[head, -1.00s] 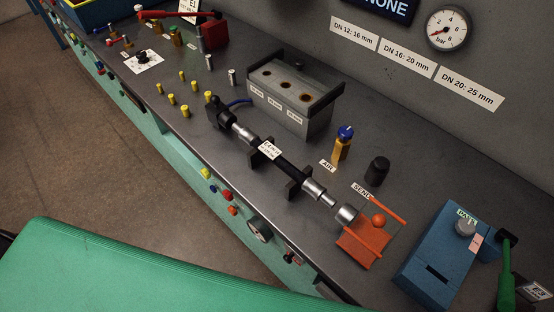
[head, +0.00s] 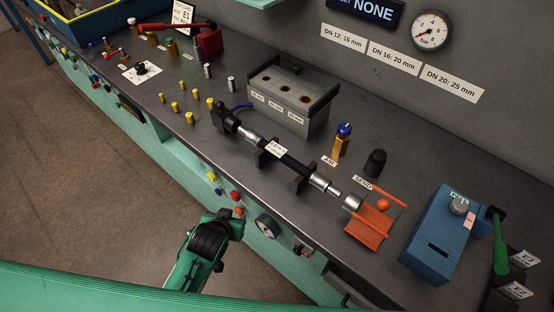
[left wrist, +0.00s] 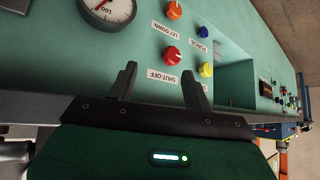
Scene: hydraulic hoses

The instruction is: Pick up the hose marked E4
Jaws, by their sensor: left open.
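A short black hose (head: 294,166) with silver end fittings lies across dark supports on the grey bench. It carries a white tag (head: 277,149) whose small print I cannot read surely. Its right end points at an orange block. My left gripper (head: 232,215) is in front of the bench's green front panel, below and left of the hose and apart from it. In the left wrist view its two fingers (left wrist: 159,70) are spread and empty, facing the panel knobs. My right gripper is not in view.
The orange block (head: 368,228), blue unit (head: 437,240) and grey three-hole block (head: 290,95) stand around the hose. Panel knobs (left wrist: 172,54) and a gauge (left wrist: 107,8) are close to my left gripper. Signs E2 (head: 516,290) and E3 (head: 524,258) are at lower right.

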